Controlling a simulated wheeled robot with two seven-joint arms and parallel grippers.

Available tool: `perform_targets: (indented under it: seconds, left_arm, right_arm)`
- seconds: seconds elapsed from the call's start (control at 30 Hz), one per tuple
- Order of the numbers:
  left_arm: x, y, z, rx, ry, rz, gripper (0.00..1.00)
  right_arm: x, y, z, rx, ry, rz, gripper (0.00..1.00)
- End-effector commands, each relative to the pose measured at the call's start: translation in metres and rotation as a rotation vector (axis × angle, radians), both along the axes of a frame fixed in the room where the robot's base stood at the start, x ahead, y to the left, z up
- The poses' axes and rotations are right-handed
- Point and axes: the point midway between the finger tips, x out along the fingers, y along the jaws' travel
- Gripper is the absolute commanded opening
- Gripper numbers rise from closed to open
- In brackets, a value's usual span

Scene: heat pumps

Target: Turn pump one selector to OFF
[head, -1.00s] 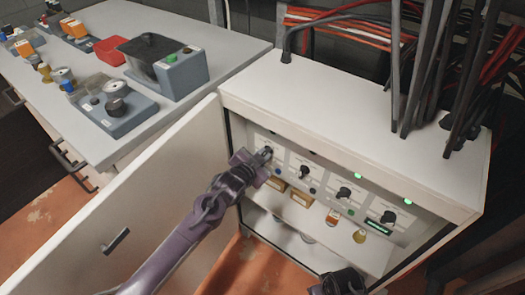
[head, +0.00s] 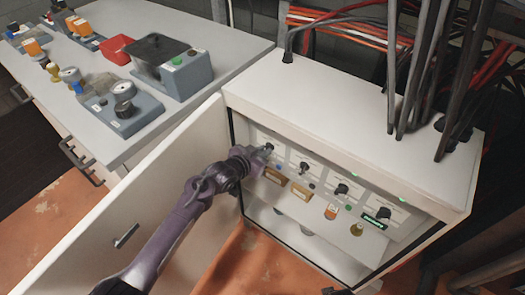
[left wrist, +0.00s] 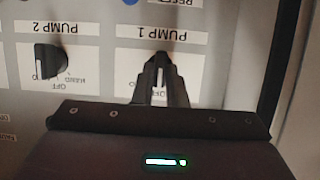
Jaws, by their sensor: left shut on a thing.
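The pump one selector (left wrist: 160,62) is a small black knob under the upside-down PUMP 1 label (left wrist: 142,32) in the left wrist view. My left gripper (left wrist: 158,84) is shut on it, a finger on either side. The OFF print shows partly behind the fingers, and the other position marks are hidden. The knob looks roughly upright in that view; its exact setting is hard to tell. In the head view my left gripper (head: 262,152) reaches the leftmost knob of the panel. A dark piece at the bottom edge may be my right gripper (head: 335,291); its jaws are not shown.
The pump two selector (left wrist: 50,60) is beside it, with further knobs to the right in the head view. The white cabinet (head: 345,125) has its door (head: 150,215) swung open at left. A bench (head: 225,50) with devices stands behind the door. Cables rise at right.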

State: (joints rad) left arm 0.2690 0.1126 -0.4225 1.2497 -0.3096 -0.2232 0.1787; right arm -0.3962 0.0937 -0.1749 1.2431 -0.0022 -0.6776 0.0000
Motion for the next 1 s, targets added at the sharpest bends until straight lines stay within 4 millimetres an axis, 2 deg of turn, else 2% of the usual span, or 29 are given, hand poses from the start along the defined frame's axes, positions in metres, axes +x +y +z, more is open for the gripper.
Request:
perform_targets:
  seconds: [0.23,0.27,0.43,0.77,0.87,1.0]
  left_arm:
    - [0.000,0.000,0.000,-0.001,-0.001,0.000,0.00]
    - [0.000,0.000,0.000,0.000,-0.001,0.000,0.13]
    - [0.000,0.000,0.000,0.000,-0.001,0.000,0.34]
    - [-0.003,0.002,0.002,0.001,-0.001,0.001,0.34]
    - [-0.011,0.009,0.006,0.002,0.000,0.001,0.34]
    - [-0.029,0.022,0.015,0.002,0.000,0.001,0.34]
  right_arm:
    - [0.000,0.000,0.000,0.000,0.000,0.000,0.33]
    - [0.000,0.000,0.000,0.000,0.000,0.000,0.33]
    - [0.000,0.000,0.000,0.000,0.000,0.001,0.33]
    - [0.001,0.000,0.002,0.000,-0.002,0.001,0.33]
    - [-0.001,0.000,0.003,0.000,-0.005,0.000,0.33]
    - [-0.015,-0.004,-0.009,-0.003,0.007,-0.002,0.33]
